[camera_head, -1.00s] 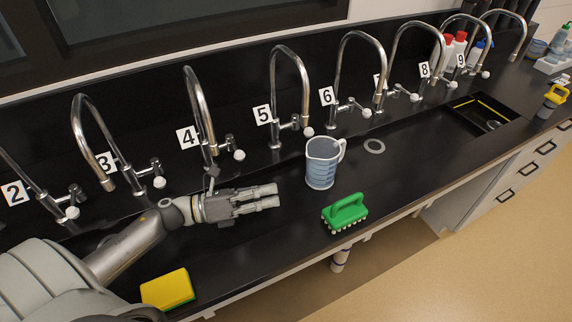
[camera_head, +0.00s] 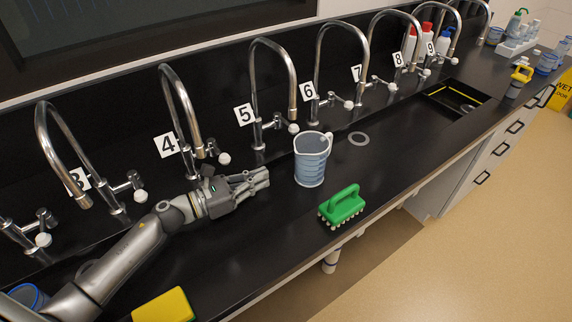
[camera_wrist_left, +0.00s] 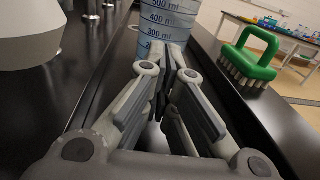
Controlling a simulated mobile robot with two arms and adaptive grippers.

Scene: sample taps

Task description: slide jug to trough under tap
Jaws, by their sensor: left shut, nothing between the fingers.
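The jug (camera_head: 311,160) is a clear blue-tinted measuring jug standing upright on the black bench, in front of taps 5 and 6. In the left wrist view the jug (camera_wrist_left: 165,25) with its ml marks is straight ahead of the fingertips. My left gripper (camera_head: 262,178) is shut and empty, pointing at the jug's left side with a small gap in the head view. In the wrist view its fingers (camera_wrist_left: 172,50) overlap the jug's base, so contact is hard to tell. The trough (camera_head: 452,98) is a yellow-edged recess at the far right. My right gripper is not in view.
A green brush (camera_head: 341,206) stands on the bench in front of the jug. A grey ring (camera_head: 358,139) lies right of it. A yellow sponge (camera_head: 163,306) is near the front left. Numbered taps line the back. The bench between ring and trough is clear.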

